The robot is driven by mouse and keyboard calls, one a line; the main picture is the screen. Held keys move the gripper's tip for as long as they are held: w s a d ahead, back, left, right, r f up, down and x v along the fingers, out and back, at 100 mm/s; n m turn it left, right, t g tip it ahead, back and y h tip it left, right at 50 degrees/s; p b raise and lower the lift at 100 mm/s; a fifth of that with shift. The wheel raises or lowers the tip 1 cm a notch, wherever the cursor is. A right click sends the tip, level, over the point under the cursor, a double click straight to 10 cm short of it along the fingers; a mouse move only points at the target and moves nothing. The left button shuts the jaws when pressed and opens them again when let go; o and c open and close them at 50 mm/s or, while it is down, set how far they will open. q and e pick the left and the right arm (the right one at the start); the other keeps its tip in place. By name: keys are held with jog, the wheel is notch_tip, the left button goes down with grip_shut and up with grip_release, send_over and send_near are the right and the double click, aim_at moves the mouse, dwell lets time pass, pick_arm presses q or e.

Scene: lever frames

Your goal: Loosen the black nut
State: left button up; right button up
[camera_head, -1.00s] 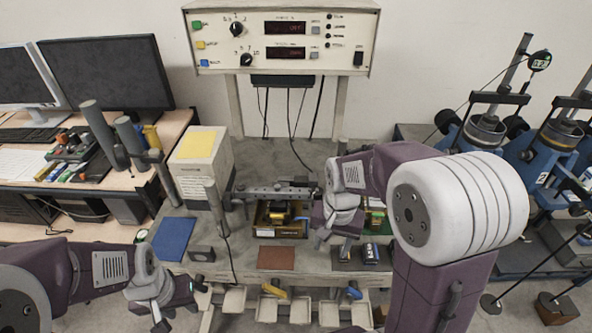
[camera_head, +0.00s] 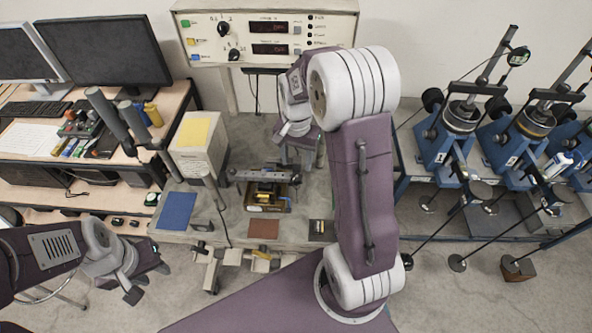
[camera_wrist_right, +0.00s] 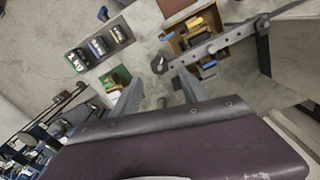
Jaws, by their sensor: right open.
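A grey bar with holes (camera_head: 262,175) spans above the bench and also shows in the wrist view (camera_wrist_right: 228,38). In the wrist view, a small dark round nut-like piece (camera_wrist_right: 159,64) sits at the bar's near end. I cannot tell for certain that it is the black nut. My right gripper (camera_wrist_right: 160,90) is open and empty, its two fingers on either side of the line to that piece, apart from it. In the head view my arm partly hides this gripper. My left gripper (camera_head: 150,281) is open and empty, low at the left, away from the bar.
Under the bar is a wooden box with yellow and black parts (camera_head: 268,202). A blue mat (camera_head: 176,211) and a brown mat (camera_head: 264,228) lie on the bench. A control panel (camera_head: 265,35) stands behind.

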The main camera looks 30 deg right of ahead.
aim_at(297, 175)
notch_tip(297, 175, down, 6)
jog(key=shift+d+f+p, duration=0.1)
jog(key=shift+p, duration=0.6)
jog(key=shift+f, duration=0.35)
grip_shut()
